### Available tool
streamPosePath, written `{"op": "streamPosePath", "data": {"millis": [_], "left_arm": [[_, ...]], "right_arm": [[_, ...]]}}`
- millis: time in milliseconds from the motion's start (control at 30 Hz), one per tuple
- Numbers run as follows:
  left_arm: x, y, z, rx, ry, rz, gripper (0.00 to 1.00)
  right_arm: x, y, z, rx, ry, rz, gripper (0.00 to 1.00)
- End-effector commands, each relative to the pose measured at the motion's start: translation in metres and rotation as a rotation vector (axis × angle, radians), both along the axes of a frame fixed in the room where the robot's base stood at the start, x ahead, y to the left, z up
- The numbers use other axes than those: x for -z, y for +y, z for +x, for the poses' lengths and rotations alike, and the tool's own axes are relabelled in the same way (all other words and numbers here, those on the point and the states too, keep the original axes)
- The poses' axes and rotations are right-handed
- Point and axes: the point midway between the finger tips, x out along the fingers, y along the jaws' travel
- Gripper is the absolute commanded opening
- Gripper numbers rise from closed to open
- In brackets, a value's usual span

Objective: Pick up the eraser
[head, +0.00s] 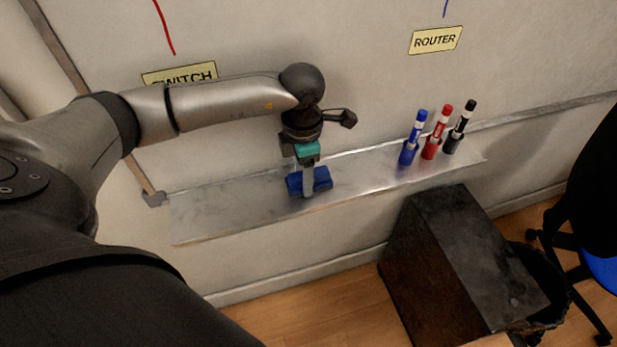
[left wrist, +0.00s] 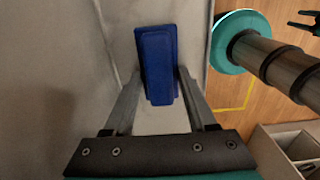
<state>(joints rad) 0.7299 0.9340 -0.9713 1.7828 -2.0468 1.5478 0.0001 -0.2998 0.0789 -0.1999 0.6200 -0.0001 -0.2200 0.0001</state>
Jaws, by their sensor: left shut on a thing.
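The eraser is a blue block (head: 322,179) at the metal tray below the whiteboard, in the head view. My left gripper (head: 308,188) points down over the tray and is shut on the eraser, with a finger across its near side. In the left wrist view the blue eraser (left wrist: 158,60) lies between the two fingers of my left gripper (left wrist: 160,88), its far end reaching beyond the fingertips. I cannot tell whether the eraser touches the tray or is just above it. My right gripper is not in view.
The metal tray (head: 230,210) runs along the wall. Blue (head: 409,152), red (head: 432,145) and black (head: 456,138) markers stand upright at its right end. A dark cabinet (head: 450,250) stands below, with a chair at far right. The tray's left part is clear.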

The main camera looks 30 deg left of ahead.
Motion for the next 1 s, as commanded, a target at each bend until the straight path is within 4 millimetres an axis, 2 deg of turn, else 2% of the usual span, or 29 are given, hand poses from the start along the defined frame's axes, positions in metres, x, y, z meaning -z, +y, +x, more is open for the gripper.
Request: {"op": "streamPosePath", "data": {"millis": [267,467,767,1000], "left_arm": [[-0.004,0.000,0.000,0.000,-0.001,0.001,0.02],[-0.019,0.000,0.000,-0.001,-0.001,0.000,0.02],[-0.068,0.000,0.000,0.000,-0.001,0.000,0.02],[-0.120,0.000,0.000,0.000,-0.001,0.000,0.02]], "right_arm": [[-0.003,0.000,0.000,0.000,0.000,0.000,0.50],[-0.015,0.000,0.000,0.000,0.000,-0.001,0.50],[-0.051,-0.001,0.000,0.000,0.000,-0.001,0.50],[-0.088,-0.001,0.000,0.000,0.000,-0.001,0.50]]}}
